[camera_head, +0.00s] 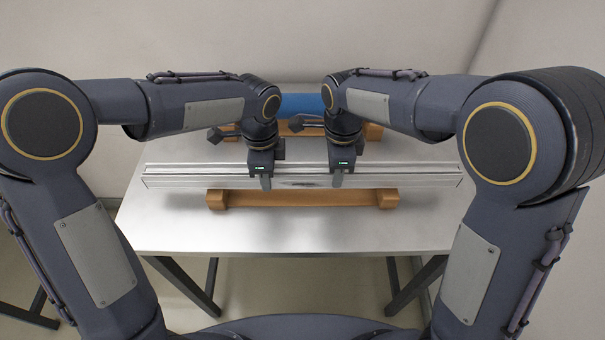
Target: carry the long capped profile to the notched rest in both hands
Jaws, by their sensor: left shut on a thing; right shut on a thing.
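The long capped profile (205,179) is a silver bar lying level across the picture, its ends well out to either side. My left gripper (266,183) is shut on the profile left of its middle. My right gripper (337,180) is shut on it right of its middle. An orange-brown rest (302,198) with raised ends shows just below the profile in the picture, at the near side. I cannot tell whether the profile touches it. A second orange-brown rest (372,131) stands behind, partly hidden by my grippers and arms.
A blue rounded object (302,104) is at the back between my forearms, above the rear rest in the picture. The pale table (300,236) is bare along its front and at both sides. Walls stand behind it.

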